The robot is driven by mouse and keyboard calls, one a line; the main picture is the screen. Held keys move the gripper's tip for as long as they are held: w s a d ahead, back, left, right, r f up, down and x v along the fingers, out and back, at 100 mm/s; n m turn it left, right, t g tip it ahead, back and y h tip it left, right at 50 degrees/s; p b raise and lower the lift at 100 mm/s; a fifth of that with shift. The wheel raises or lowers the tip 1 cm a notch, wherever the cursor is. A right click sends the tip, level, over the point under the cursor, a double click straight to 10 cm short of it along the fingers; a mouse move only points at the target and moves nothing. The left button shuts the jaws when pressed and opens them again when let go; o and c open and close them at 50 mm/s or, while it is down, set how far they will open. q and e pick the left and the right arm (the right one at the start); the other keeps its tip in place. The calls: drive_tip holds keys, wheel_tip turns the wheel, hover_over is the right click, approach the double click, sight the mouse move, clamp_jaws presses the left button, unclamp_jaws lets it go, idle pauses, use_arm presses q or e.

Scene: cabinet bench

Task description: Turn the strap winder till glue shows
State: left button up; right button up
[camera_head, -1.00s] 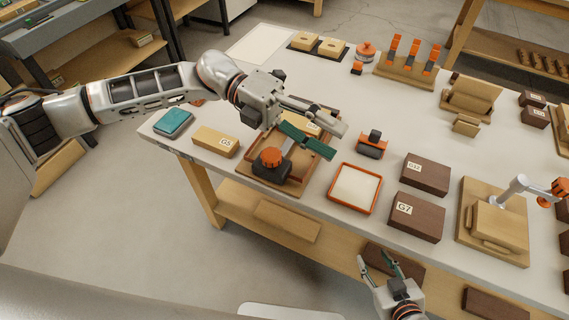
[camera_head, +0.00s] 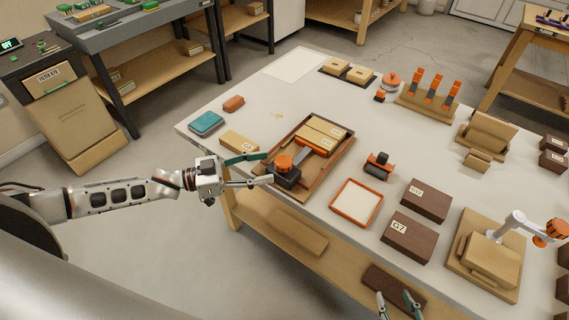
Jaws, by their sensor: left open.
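The strap winder (camera_head: 287,178) is a dark block with an orange knob (camera_head: 284,162), at the near left corner of a wooden tray (camera_head: 318,178). My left gripper (camera_head: 266,168) is open at the left side of the winder, one finger on the far side and one on the near side. I cannot tell whether its fingertips touch the winder. No glue can be made out. My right gripper (camera_head: 393,293) is at the bottom edge, fingers apart and empty.
Block G5 (camera_head: 238,142), a teal box (camera_head: 206,122) and an orange-brown block (camera_head: 234,103) lie left of the tray. An orange-rimmed tray (camera_head: 335,205), an orange-black tool (camera_head: 378,165) and dark box G7 (camera_head: 408,236) lie to the right. The far-left tabletop is mostly clear.

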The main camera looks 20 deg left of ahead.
sight(274, 165)
use_arm(q)
drive_tip(key=x, duration=0.6)
drive_tip(key=shift+d+p, duration=0.15)
drive_tip(key=shift+p, duration=0.15)
drive_tip(key=c, duration=1.2)
